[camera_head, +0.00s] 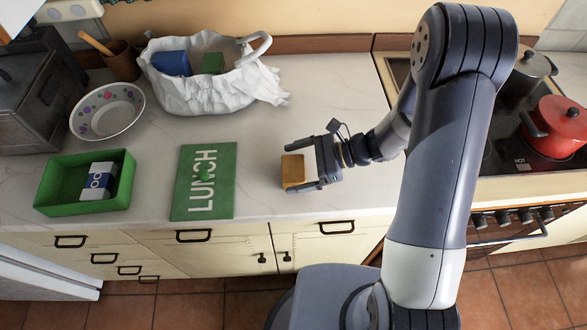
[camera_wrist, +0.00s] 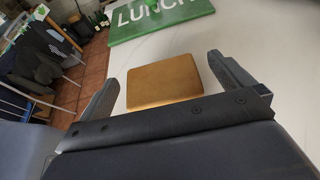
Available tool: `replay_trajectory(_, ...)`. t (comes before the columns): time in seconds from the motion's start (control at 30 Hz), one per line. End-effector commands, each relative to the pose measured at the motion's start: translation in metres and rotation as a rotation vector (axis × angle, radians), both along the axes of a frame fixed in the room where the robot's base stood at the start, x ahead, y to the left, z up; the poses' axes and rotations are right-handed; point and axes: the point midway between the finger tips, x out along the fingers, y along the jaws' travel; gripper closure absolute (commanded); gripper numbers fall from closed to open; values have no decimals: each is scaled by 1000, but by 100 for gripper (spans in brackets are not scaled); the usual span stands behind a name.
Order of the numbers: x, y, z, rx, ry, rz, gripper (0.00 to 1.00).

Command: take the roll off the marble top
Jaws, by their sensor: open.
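The roll (camera_head: 293,171) is a golden-brown, block-shaped piece lying on the pale marble top (camera_head: 262,203) near its front edge. It also shows in the wrist view (camera_wrist: 164,81), flat and rounded at the corners. My gripper (camera_head: 292,167) is open and low over the marble. In the wrist view my gripper (camera_wrist: 162,73) has one finger on each side of the roll, with a gap showing on both sides. Whether the fingers touch the marble I cannot tell.
A green LUNCH board (camera_head: 222,180) lies left of the roll. Further left are a green box (camera_head: 50,187) holding a white and blue item, and a dotted bowl (camera_head: 107,111). A white bag (camera_head: 200,92) stands behind. A stove with a red pot (camera_head: 555,127) is at right.

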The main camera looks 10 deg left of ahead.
Motion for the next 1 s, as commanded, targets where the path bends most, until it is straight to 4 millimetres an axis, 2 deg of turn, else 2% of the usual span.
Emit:
replay_trajectory(0.17, 0, 0, 0, 0, 0, 0, 0)
replay_trajectory(0.7, 0, 0, 0, 0, -1, 0, 44)
replay_trajectory(1.0, 0, 0, 1, 0, -2, 1, 46)
